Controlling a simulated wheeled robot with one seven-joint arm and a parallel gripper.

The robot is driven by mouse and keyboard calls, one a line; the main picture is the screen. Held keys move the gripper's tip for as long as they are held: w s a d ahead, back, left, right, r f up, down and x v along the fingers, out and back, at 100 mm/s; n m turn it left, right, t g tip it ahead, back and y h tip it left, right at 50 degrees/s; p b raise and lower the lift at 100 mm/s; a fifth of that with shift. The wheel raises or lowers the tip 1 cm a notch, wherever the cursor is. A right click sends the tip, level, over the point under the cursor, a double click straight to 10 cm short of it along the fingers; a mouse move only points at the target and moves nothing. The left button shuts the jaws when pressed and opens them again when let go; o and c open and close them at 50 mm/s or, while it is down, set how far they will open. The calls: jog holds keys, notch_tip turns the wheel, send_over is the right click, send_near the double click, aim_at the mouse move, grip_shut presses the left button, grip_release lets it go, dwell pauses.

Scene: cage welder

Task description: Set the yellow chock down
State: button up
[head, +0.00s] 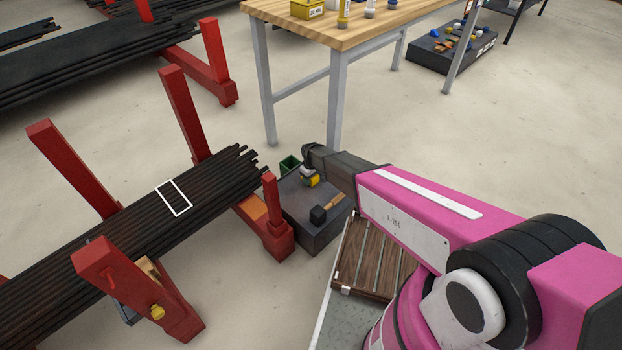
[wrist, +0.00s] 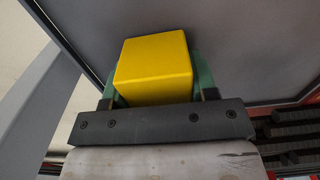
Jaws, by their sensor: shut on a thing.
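The yellow chock (wrist: 153,66) is a small block between the green-padded fingers of my gripper (wrist: 156,82) in the wrist view. The gripper is shut on it. In the head view the chock (head: 311,181) shows small and partly hidden below my gripper (head: 308,172), over the dark grey box top. I cannot tell whether the chock touches that surface. The grey box (head: 313,237) stands on the floor between the red rack and my base.
A mallet (head: 327,209) lies on the grey box, with a green container (head: 289,165) at its back. Left is a bundle of dark bars (head: 120,220) with a white rectangle outline, among red rack posts (head: 184,112). A wooden workbench (head: 345,32) stands behind.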

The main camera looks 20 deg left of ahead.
jog(key=shift+f, duration=0.1)
jog(key=o, duration=0.9)
jog(key=shift+o, duration=0.2)
notch_tip(320, 180, up, 12)
jog(key=shift+r, duration=0.15)
jog(key=s+d+r+m, duration=0.3)
jog(key=d+r, duration=0.4)
jog(key=d, duration=0.9)
jog(key=s+d+r+m, duration=0.4)
jog(key=d+r, duration=0.4)
jog(key=d, duration=0.8)
jog(key=s+d+r+m, duration=0.3)
jog(key=d+r+m, duration=0.2)
jog(key=d, duration=1.1)
notch_tip(320, 180, up, 2)
jog(key=shift+s+d+r+m, duration=0.15)
jog(key=shift+s+r+m, duration=0.05)
jog(key=shift+s+m, duration=0.1)
